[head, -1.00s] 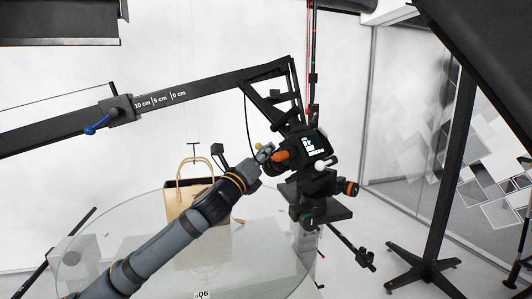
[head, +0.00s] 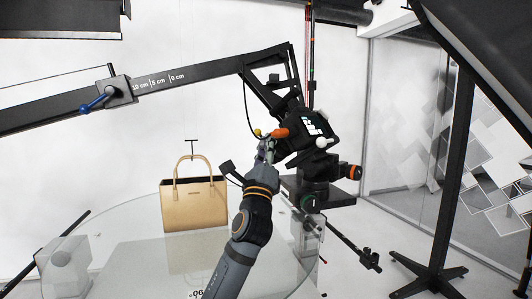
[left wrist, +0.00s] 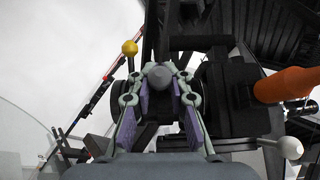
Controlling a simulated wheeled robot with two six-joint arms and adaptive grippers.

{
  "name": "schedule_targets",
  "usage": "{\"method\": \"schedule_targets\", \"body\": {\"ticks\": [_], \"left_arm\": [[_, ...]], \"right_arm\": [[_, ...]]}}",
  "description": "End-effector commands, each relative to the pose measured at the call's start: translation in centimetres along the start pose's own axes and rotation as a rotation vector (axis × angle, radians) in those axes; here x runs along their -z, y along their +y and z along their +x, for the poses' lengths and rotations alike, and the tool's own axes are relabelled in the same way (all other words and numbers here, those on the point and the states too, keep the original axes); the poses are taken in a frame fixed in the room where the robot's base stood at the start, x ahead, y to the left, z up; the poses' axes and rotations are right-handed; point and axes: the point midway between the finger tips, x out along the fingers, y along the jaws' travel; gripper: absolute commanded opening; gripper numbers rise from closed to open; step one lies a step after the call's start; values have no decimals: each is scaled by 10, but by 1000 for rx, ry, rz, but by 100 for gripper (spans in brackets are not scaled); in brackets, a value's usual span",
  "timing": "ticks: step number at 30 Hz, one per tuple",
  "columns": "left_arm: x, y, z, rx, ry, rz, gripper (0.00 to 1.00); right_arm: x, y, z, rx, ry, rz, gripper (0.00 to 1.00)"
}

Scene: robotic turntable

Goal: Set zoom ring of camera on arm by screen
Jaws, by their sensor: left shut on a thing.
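The camera (head: 305,138) with its lit screen (head: 316,125) hangs at the end of the black jib arm (head: 205,78). My left gripper (head: 266,148) is at the camera's left side, coming up from below. In the left wrist view its green, purple-padded fingers (left wrist: 160,88) are shut around a grey, blunt-tipped part (left wrist: 160,75) at the front of the camera. Whether this part belongs to the zoom ring I cannot tell. The ring itself is mostly hidden behind the fingers. My right gripper is in neither view.
An orange handle (left wrist: 287,85), a yellow ball knob (left wrist: 129,47) and a white ball knob (left wrist: 290,148) sit close around the gripper. A tan handbag (head: 195,208) stands on the glass turntable (head: 110,250). A black stand (head: 430,270) is at the right.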

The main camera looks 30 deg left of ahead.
Motion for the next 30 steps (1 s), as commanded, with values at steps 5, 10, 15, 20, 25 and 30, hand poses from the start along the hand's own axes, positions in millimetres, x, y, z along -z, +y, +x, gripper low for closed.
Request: {"method": "schedule_targets", "body": {"ticks": [5,10,15,20,25,30], "left_arm": [[0,0,0,0,-10,0,0],[0,0,0,0,-10,0,0],[0,0,0,0,-10,0,25],[0,0,0,0,-10,0,30],[0,0,-1,0,-9,0,30],[2,0,-23,1,-7,2,30]], "right_arm": [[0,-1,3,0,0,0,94],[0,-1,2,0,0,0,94],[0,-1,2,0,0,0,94],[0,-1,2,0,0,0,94],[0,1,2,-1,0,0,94],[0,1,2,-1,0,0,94]]}}
